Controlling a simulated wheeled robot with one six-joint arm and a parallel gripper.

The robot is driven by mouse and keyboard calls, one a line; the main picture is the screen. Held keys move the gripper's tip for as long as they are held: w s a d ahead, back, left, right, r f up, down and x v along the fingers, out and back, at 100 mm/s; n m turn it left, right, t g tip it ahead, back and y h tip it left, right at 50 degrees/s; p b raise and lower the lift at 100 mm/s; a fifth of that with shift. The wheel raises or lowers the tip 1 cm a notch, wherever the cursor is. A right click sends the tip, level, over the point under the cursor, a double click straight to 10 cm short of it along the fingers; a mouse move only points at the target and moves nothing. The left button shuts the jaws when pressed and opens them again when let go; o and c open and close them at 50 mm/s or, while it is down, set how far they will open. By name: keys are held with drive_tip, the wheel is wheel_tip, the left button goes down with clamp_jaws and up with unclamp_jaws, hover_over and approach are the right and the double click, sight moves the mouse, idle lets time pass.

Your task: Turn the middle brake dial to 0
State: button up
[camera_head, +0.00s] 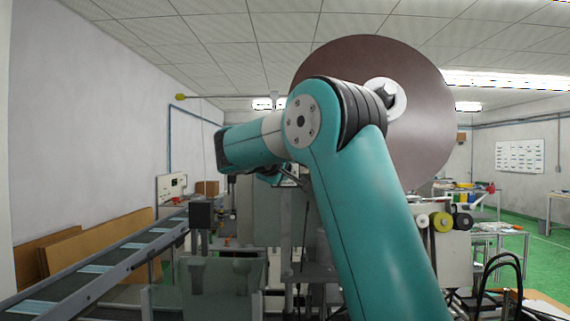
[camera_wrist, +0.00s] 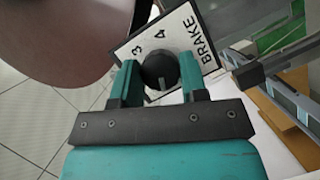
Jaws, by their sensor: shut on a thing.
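The brake dial is a round dark knob (camera_wrist: 160,71) with a light pointer line, in the wrist view. It sits on a white plate (camera_wrist: 197,31) marked BRAKE, with the numerals 3 and 4 showing; the rest of the scale is hidden behind my gripper. My gripper (camera_wrist: 160,77) has its two teal fingers on either side of the knob and is shut on it. The pointer line runs toward the gripper's palm, away from the 3 and 4. In the head view my arm hides the dial and the gripper.
A large brown disc (camera_head: 435,110) on a spindle stands behind my arm. A conveyor (camera_head: 100,268) runs along the left, with brown boards (camera_head: 85,240) beside it. In the wrist view a metal rail (camera_wrist: 280,85) lies right of the dial plate.

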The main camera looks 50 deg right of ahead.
drive_tip(key=shift+w+f+n+t+h+p, duration=0.1)
drive_tip(key=shift+n+t+h+p, duration=0.3)
drive_tip(key=shift+n, duration=1.1)
drive_tip(key=shift+s+n+t+h+p, duration=0.1)
drive_tip(key=shift+n+h+p, duration=0.55)
drive_tip(key=shift+n, duration=0.85)
drive_tip(key=shift+w+f+n+t+h+p, duration=0.15)
drive_tip(key=shift+n+h, duration=0.6)
drive_tip(key=shift+n, duration=0.75)
drive_tip(key=shift+r, duration=0.1)
drive_tip(key=o, duration=0.9)
